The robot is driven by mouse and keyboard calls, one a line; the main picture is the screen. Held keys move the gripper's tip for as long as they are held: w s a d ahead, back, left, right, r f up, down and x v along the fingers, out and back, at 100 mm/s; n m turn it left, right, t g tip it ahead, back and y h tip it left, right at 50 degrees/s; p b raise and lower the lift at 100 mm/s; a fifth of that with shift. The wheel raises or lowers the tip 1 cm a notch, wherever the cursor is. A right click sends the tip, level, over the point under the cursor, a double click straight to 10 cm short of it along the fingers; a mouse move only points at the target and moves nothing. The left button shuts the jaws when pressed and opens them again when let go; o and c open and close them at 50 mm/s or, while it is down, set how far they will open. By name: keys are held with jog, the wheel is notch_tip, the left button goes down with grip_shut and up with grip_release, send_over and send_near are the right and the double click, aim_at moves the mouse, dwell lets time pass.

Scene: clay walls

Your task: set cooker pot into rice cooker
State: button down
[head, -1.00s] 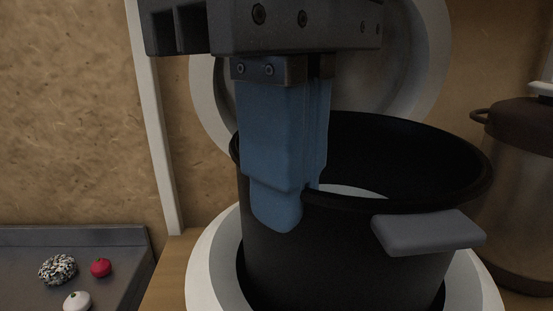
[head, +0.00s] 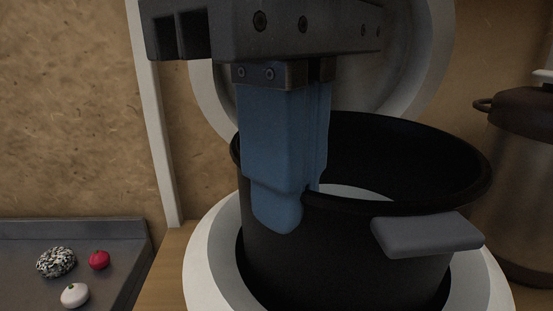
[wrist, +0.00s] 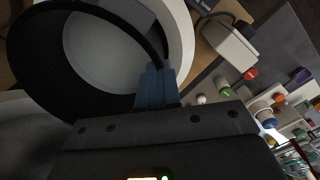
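The black cooker pot (head: 345,250) has a grey side handle and stands upright, its lower part inside the white ring of the rice cooker (head: 213,262). The cooker's round lid stands open behind the pot. My gripper (head: 290,205) has its blue fingers closed over the pot's near-left rim, one finger outside the wall. In the wrist view the pot (wrist: 35,65) shows its open, light-bottomed inside, and my gripper (wrist: 156,85) meets its rim. The pot's base is hidden, so I cannot tell whether it rests on the cooker's bottom.
A brown-lidded metal pot (head: 520,190) stands close on the right. On the left, a dark tray (head: 70,232) holds a speckled ball (head: 56,262), a red ball (head: 99,260) and a white ball (head: 75,295). A clay wall (head: 70,110) is behind.

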aim_at(282, 267)
jog(key=shift+f, duration=0.15)
dwell(0.5)
jog(key=shift+f+b, duration=1)
jog(key=shift+f, duration=0.35)
jog(key=shift+f+b, duration=1.05)
jog(key=shift+f, duration=0.2)
dwell(0.3)
